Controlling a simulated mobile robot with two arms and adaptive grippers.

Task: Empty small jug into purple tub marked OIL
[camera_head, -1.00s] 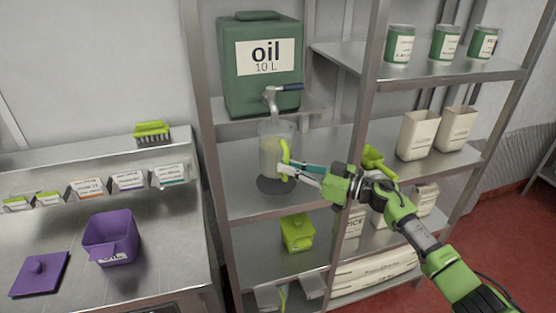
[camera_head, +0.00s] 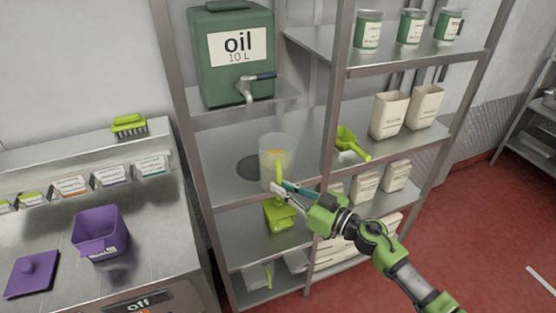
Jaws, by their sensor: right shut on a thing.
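My right gripper (camera_head: 283,190) is shut on the green handle of the small clear jug (camera_head: 272,155). The jug is upright with yellowish oil in it, held in front of the shelf to the right of the dark round mat. The purple tub (camera_head: 101,238) stands open on the steel counter at the left, its label partly visible on the front. Its purple lid (camera_head: 32,276) lies beside it on the left. My left gripper is not in view.
The green oil canister (camera_head: 232,75) with its tap (camera_head: 246,92) stands above the dark mat (camera_head: 250,168). A shelf post (camera_head: 190,140) rises between the jug and the counter. A green scoop (camera_head: 350,142) and white containers (camera_head: 389,115) stand to the right. A green brush (camera_head: 129,125) sits on the counter's back ledge.

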